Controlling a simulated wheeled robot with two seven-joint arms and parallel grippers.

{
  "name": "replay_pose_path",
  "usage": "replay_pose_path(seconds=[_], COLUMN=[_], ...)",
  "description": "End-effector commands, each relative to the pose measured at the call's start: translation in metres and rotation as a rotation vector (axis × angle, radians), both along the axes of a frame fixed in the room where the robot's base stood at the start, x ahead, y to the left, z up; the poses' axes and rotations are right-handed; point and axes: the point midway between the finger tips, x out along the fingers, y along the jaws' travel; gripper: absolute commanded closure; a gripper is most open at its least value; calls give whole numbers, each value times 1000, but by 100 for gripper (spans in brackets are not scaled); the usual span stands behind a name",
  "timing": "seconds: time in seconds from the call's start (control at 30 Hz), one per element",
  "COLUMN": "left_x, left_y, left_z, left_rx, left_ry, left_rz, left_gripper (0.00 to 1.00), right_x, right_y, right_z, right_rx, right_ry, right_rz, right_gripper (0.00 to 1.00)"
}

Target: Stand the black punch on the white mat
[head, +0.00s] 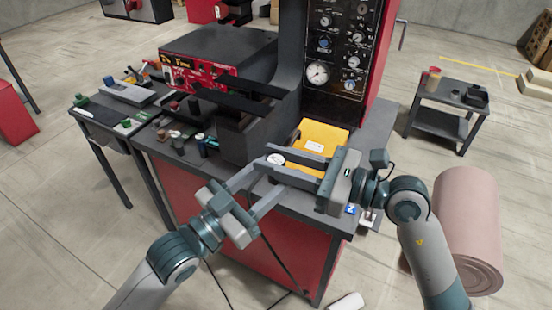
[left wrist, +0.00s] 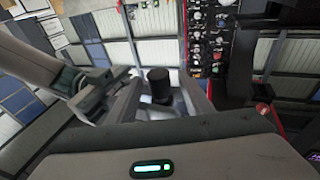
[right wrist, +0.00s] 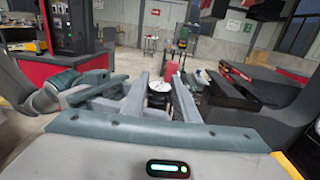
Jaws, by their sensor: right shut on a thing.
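My right gripper (head: 275,165) is shut on a short black cylinder, which I take to be the black punch (left wrist: 158,86). A round white face at its end (head: 276,160) shows in the head view and between the fingers in the right wrist view (right wrist: 158,87). The punch is held above the front of the red-fronted bench. My left gripper (head: 275,178) is open, its fingers spread on either side of the held punch. I cannot tell whether they touch it. I cannot make out the white mat; the arms hide part of the bench top.
Small bottles and parts (head: 180,140) crowd the left of the bench. A pinkish roll (head: 468,230) stands on the floor at the right.

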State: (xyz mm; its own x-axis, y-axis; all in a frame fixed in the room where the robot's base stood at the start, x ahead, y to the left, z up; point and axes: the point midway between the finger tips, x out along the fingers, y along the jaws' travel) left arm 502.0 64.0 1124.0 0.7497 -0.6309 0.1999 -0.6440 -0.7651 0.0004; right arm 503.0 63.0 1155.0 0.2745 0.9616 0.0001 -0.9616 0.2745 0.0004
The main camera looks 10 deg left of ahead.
Motion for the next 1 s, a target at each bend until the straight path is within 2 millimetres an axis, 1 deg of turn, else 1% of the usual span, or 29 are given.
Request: replay_pose_path(seconds=[0.2, 0.37, 0.47, 0.8, 1.0], left_x=[0, -4, -10, -41, -53], left_y=[0, 4, 9, 35, 45], left_z=[0, -2, -4, -13, -15], left_rx=[1, 1, 1, 2, 1], left_ry=[1, 2, 2, 4, 2], left_rz=[0, 1, 1, 0, 0], left_gripper=[54, 54, 54, 54, 54], right_x=[0, 0, 0, 0, 0], right_y=[0, 0, 0, 0, 0], right_z=[1, 1, 1, 1, 1], right_rx=[1, 1, 1, 1, 1], right_ry=[0, 0, 0, -1, -1], right_rz=[0, 0, 0, 0, 0], right_gripper=[100, 100, 100, 100, 100])
